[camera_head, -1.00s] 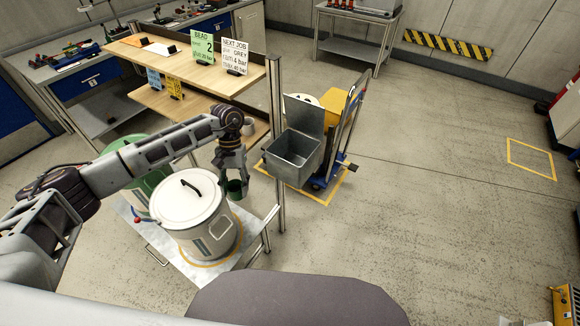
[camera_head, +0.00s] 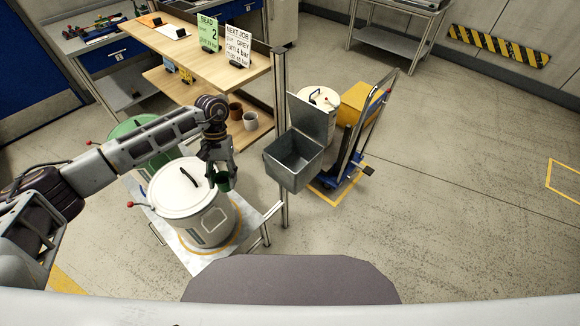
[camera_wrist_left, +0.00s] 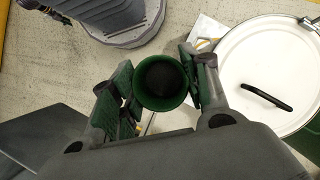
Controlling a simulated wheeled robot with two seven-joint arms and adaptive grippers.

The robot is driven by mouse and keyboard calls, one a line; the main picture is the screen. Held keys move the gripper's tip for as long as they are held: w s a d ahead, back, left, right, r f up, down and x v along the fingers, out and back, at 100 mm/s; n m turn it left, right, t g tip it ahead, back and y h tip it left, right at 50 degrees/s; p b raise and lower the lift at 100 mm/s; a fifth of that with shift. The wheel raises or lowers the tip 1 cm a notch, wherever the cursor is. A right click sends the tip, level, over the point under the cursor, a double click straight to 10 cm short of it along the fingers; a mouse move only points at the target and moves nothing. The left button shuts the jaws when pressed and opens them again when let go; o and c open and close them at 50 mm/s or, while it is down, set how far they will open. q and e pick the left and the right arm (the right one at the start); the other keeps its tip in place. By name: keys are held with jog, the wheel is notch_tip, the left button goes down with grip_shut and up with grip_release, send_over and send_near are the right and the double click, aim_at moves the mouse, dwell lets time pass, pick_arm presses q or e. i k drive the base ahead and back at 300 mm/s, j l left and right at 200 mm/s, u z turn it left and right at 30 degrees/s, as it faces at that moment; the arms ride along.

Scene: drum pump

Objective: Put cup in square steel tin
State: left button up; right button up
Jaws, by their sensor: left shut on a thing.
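A dark green cup (camera_head: 222,181) is held in my left gripper (camera_head: 219,172), above the table edge just right of the white-lidded drum. In the left wrist view the cup (camera_wrist_left: 162,82) is seen from above, mouth facing the camera and empty, with the fingers of my left gripper (camera_wrist_left: 160,90) closed on both its sides. The square steel tin (camera_head: 292,168) is to the right of the gripper, beyond a steel post, with its open top facing up and a raised lid or back plate behind it. The cup is apart from the tin. My right gripper is not in view.
The white-lidded drum (camera_head: 186,190) stands close left of the gripper, with a green drum (camera_head: 135,128) behind it. A steel post (camera_head: 280,120) rises between gripper and tin. A blue trolley (camera_head: 355,170) stands right of the tin.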

aim_at(288, 167)
jog(key=i+l+u, duration=0.15)
jog(key=l+u, duration=0.25)
jog(key=l, duration=0.2)
jog(key=l+u, duration=0.4)
jog(key=l, duration=0.2)
jog(key=l+u, duration=0.4)
jog(key=l, duration=0.25)
jog(key=l+u, duration=0.4)
jog(key=l, duration=0.2)
jog(key=k+l+u, duration=0.1)
jog(key=k+l, duration=0.65)
jog(key=l, duration=0.15)
